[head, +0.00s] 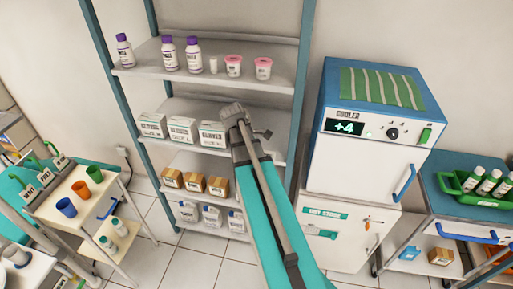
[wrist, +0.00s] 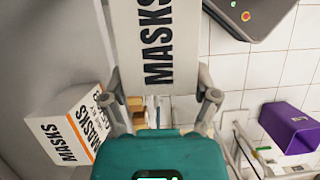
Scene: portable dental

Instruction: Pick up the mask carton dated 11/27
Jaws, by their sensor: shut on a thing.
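In the wrist view my gripper (wrist: 160,92) has its two fingers on either side of a white carton (wrist: 157,45) with black MASKS lettering, and is shut on it. No date shows on its visible face. A second white MASKS carton (wrist: 72,128) with an orange stripe stands to the left, apart from the held one; its small print is too blurred to read. In the head view my gripper (head: 240,117) is in front of the shelf rack at the middle shelf's right part; I cannot make out the held carton there.
The rack's middle shelf (head: 205,108) holds several white boxes (head: 182,129) marked like gloves. Brown boxes (head: 194,182) sit below, bottles (head: 168,53) above. A cooler (head: 365,150) stands right of the rack, a trolley with cups (head: 105,205) at left. Some tiled floor is clear.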

